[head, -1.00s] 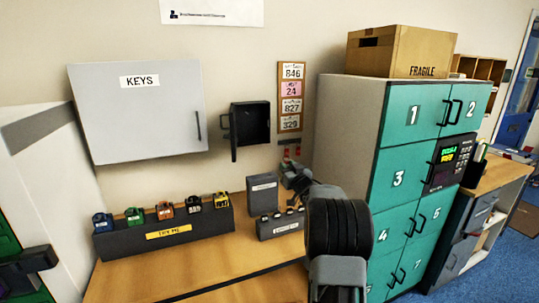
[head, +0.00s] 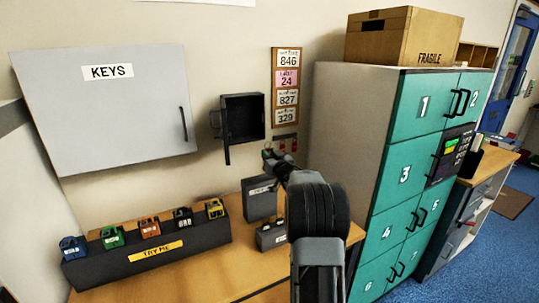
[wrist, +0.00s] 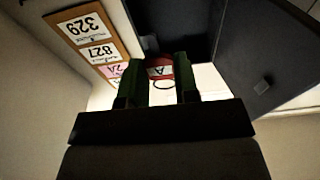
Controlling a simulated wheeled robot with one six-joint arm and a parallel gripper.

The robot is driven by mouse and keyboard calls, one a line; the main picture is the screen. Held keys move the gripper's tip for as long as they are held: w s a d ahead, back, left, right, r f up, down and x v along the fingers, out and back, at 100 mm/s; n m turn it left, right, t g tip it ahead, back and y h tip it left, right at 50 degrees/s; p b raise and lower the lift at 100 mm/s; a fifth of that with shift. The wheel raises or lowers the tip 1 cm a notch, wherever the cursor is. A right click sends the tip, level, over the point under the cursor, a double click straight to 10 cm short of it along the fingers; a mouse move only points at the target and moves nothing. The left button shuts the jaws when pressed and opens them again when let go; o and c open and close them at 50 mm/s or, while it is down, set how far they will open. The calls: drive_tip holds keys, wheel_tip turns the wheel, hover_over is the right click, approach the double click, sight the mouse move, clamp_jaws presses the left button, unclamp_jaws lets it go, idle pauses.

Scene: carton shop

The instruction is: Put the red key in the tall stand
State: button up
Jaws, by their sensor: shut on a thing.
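The red key (wrist: 160,71), a round red tag marked "A" with a dark ring, sits between the two green fingers of my gripper (wrist: 160,82) in the wrist view. The gripper is shut on it. In the head view my gripper (head: 270,154) is small and partly hidden by my arm, just below the number board at the wall. A taller dark grey box-like stand (head: 260,204) with a white label stands on the bench below it. A lower grey block (head: 269,237) stands in front, partly hidden by my arm. The tops of both are hard to make out.
An open black wall box (head: 243,117) hangs left of the number board (head: 286,88); its dark door (wrist: 265,65) shows close in the wrist view. A "TRY ME" rack (head: 150,256) with several coloured padlocks stands left. Teal lockers (head: 403,170) stand right.

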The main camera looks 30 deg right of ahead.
drive_tip(key=shift+f+b, duration=1.45)
drive_tip(key=shift+f, duration=1.05)
